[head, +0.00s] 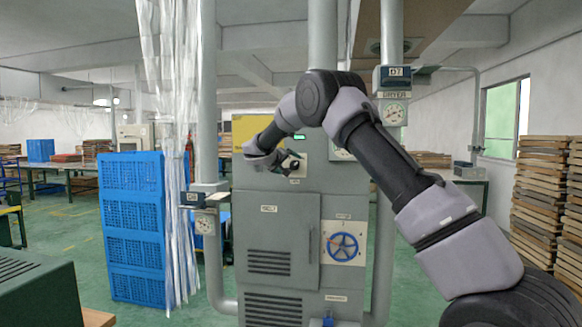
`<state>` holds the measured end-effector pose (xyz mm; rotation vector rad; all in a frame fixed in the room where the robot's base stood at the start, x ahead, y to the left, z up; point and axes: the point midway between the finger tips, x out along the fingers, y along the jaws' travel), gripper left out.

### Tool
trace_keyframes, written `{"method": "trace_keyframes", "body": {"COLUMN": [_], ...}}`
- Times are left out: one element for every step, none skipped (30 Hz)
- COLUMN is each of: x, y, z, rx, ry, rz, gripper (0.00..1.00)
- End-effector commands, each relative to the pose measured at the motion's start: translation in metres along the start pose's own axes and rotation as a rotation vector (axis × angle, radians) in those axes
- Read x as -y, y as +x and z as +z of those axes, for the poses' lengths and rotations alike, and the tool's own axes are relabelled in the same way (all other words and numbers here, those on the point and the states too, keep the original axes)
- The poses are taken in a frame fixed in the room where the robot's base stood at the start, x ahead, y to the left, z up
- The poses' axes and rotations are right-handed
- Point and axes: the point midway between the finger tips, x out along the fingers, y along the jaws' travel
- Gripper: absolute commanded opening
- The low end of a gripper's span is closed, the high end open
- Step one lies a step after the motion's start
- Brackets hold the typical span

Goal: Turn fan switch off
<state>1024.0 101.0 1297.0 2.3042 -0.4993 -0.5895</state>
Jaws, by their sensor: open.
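A grey machine cabinet (277,191) stands in the middle of the head view. A pale switch plate (304,154) is on its upper front, below a small lit green indicator (299,137). My gripper (292,163) is open at that plate and covers much of it. I cannot make out the fan switch knob or its position, as my gripper hides it. Whether the fingers touch the switch cannot be told from this view.
A blue handwheel (343,246) and a vented door (270,240) are lower on the cabinet. Blue stacked crates (133,225) and a clear strip curtain (172,120) stand to the left. Wooden trays (540,200) are stacked at right. Grey pipes flank the cabinet.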

Motion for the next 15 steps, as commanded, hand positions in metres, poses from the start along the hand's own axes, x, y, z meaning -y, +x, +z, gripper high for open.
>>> {"method": "trace_keyframes", "body": {"x": [0.001, 0.000, 0.000, 0.000, 0.000, 0.000, 0.000, 0.000, 0.000, 0.000, 0.000, 0.000, 0.000, 0.000, 0.000], "y": [0.008, 0.011, 0.014, 0.016, 0.018, 0.019, 0.020, 0.021, 0.021, 0.021, 0.021, 0.021, 0.021, 0.021, 0.021], "z": [0.001, 0.001, 0.000, 0.000, 0.000, 0.000, 0.000, 0.000, 0.000, 0.000, 0.000, 0.000, 0.000, 0.000, 0.000], "rx": [0.001, 0.001, 0.001, 0.000, 0.000, 0.000, 0.000, 0.000, 0.000, 0.000, 0.000, 0.000, 0.000, 0.000, 0.000], "ry": [0.000, 0.000, 0.000, 0.000, 0.000, 0.000, -0.001, -0.001, -0.001, -0.001, -0.001, -0.001, -0.001, -0.001, -0.001], "rz": [0.000, 0.000, 0.001, 0.000, 0.000, 0.000, 0.000, -0.001, -0.001, -0.001, -0.001, -0.001, -0.001, -0.001, -0.001], "gripper": [0.99, 0.99, 0.99, 0.99, 0.99, 0.99, 0.99, 0.99, 0.99, 0.99, 0.99, 0.99, 0.99, 0.99, 0.99]}}
